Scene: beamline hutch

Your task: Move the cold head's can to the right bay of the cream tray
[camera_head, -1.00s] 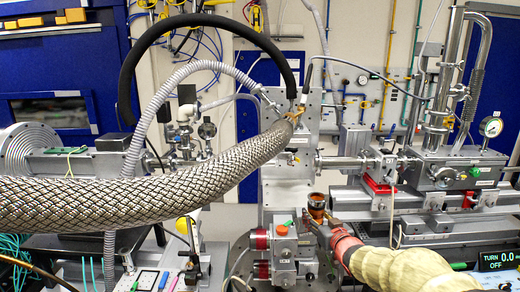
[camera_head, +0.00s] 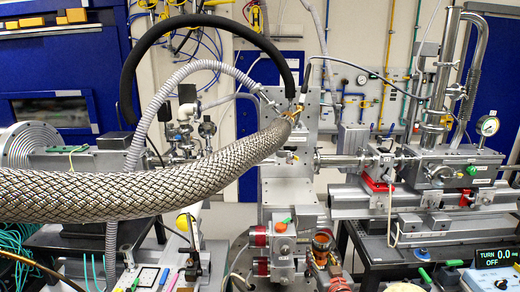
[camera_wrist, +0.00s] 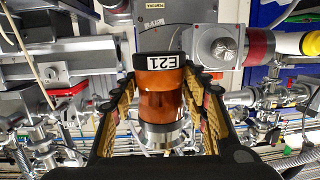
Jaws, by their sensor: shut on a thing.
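The can (camera_wrist: 162,95) is amber-brown with a black end band, a white label reading E21 upside down, and a silver metal end. In the wrist view it sits between the yellow-padded fingers of my gripper (camera_wrist: 160,88), which is shut on it. In the head view the can (camera_head: 323,242) stands at lower centre, right of the grey stage with red-ended motors. My gripper (camera_head: 321,262) is just below it there, small and partly hidden by my arm. I cannot pick out the cream tray or its right bay with certainty in either view.
A thick braided hose (camera_head: 150,192) crosses the left and middle. The grey stage (camera_head: 284,240) stands close left of the can. A rail bench with a vacuum chamber (camera_head: 455,165) stands on the right. A display box (camera_head: 492,262) is at lower right.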

